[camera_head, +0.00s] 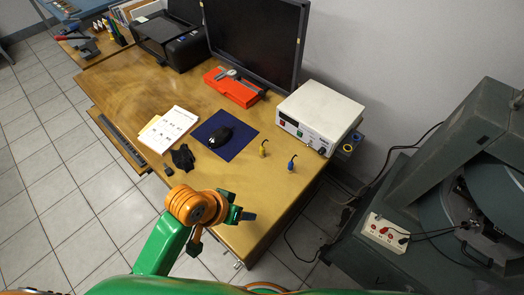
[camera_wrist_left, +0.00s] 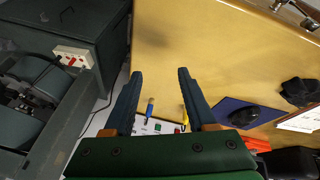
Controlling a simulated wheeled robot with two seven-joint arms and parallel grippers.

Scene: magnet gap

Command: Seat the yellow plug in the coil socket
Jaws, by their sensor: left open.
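The yellow plug (camera_head: 263,148) stands on the wooden table in front of the white power supply, and the blue plug (camera_head: 291,163) stands to its right. In the left wrist view the yellow plug (camera_wrist_left: 184,122) shows beside the right finger and the blue plug (camera_wrist_left: 150,107) shows between the fingers. My left gripper (camera_head: 240,212) is open and empty above the table's near end, apart from both plugs. A white socket panel (camera_head: 385,231) with red parts and black leads sits on the dark green magnet at the right; its individual holes are too small to tell. My right gripper is out of view.
The white power supply (camera_head: 319,116) stands behind the plugs. A blue mat (camera_head: 233,149) with a black mouse, papers (camera_head: 177,125) and a black glove (camera_head: 183,158) lie to the left. A floor gap with cables separates table and magnet (camera_head: 420,180). The table's near right corner is clear.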

